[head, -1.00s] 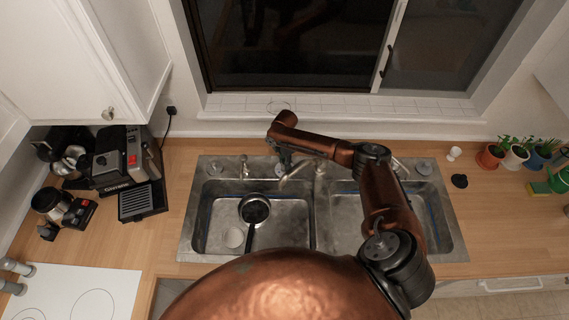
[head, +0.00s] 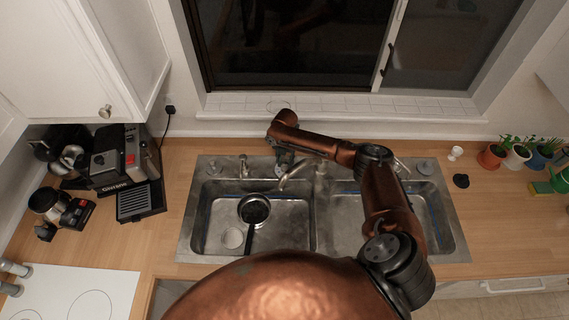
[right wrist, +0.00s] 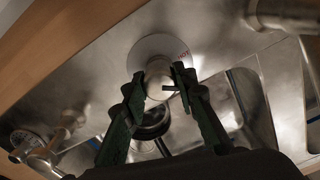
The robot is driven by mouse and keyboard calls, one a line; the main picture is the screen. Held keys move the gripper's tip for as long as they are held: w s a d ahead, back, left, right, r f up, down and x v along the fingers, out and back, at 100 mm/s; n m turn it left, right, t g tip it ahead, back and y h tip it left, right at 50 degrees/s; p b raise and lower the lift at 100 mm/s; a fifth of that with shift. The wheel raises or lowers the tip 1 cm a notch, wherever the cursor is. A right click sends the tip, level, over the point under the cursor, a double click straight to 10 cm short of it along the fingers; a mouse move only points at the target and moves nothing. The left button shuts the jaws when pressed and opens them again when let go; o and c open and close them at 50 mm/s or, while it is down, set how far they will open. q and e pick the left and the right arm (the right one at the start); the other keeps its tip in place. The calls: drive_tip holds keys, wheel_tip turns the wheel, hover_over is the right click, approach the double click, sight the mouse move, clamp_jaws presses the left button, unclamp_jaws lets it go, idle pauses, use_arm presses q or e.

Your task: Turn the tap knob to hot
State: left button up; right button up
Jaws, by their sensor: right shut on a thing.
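In the right wrist view, the tap knob (right wrist: 159,78) is a pale metal knob in front of a round white disc (right wrist: 150,47) with lettering that seems to read HOT on its right side. My right gripper (right wrist: 158,84) has its two dark green fingers on either side of the knob and is shut on it. In the head view my right gripper (head: 284,166) is behind the sink, just left of the curved tap spout (head: 296,175). The knob is hidden there by the gripper. My left gripper is not in view.
A coffee machine (head: 120,165) stands on the left counter. Potted plants (head: 515,158) stand at the right. The window sill is behind the tap.

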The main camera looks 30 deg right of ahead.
sight(285, 161)
drive_tip(key=shift+w+d+r+n, duration=0.1)
drive_tip(key=shift+w+r+n, duration=0.15)
drive_tip(key=shift+n, duration=0.05)
idle(0.4)
drive_tip(key=o, duration=0.8)
drive_tip(key=shift+c, duration=0.2)
drive_tip(key=o, duration=0.4)
drive_tip(key=shift+s+f, duration=0.1)
drive_tip(key=shift+f, duration=0.1)
drive_tip(key=shift+r, duration=0.1)
wheel_tip(285, 161, up, 12)
